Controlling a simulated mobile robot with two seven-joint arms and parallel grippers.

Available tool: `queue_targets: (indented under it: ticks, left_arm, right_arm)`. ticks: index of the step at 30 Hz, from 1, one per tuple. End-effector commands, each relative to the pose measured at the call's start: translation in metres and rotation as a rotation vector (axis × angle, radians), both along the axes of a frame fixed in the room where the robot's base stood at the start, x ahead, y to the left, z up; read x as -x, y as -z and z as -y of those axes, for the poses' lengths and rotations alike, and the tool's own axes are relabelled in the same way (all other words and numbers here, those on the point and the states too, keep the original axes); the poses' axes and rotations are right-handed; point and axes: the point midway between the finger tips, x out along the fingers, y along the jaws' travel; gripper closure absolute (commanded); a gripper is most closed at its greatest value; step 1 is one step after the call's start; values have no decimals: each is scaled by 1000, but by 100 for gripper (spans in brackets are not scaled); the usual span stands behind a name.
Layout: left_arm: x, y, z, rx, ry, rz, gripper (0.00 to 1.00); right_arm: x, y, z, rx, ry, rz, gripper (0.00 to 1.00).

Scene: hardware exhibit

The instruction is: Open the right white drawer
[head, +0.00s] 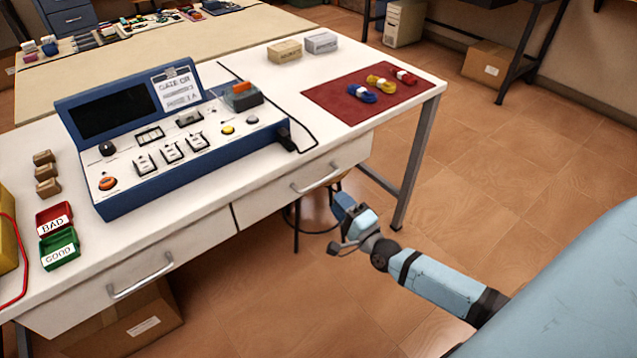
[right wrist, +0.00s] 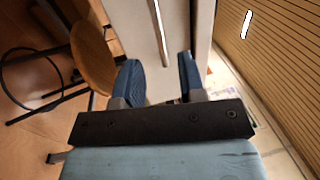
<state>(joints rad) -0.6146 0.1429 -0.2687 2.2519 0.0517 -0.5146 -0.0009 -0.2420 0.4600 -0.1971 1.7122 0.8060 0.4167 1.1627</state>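The right white drawer (head: 265,204) is under the front edge of the white table and looks closed. Its metal bar handle (head: 318,179) is on the drawer front. In the right wrist view the handle (right wrist: 160,32) is a pale bar against the white front (right wrist: 185,25), ahead of my fingertips. My right gripper (head: 343,206) is in front of the drawer, below and to the right of the handle. In the right wrist view the gripper (right wrist: 159,70) has its two blue fingers apart, with nothing held between them. My left gripper is not in view.
The left white drawer (head: 120,272) has its own handle (head: 140,277). A stool (right wrist: 93,58) stands beneath the table near my right gripper. A table leg (head: 414,165) stands to the right. A blue console (head: 180,140) sits on top.

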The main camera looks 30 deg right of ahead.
Motion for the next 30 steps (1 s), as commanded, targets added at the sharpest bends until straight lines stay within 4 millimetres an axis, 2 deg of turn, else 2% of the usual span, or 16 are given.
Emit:
queue_targets:
  ticks: [1, 6, 12, 17, 25, 26, 30]
  left_arm:
    - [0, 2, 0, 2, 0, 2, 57]
    - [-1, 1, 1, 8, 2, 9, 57]
    - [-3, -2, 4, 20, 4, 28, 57]
    - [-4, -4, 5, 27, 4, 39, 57]
    - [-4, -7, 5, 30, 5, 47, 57]
    - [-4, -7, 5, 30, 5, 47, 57]
    - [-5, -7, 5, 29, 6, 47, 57]
  right_arm:
    - [-13, -2, -1, 0, 1, 3, 63]
    - [-47, -8, -4, 2, 1, 2, 63]
    - [-74, -13, -6, 1, -1, 0, 63]
    - [-83, -15, -7, 2, -1, -1, 63]
    - [-84, -15, -7, 2, -1, -2, 63]
    - [-84, -15, -7, 2, -1, -2, 68]
    - [-83, -15, -7, 2, -1, -2, 100]
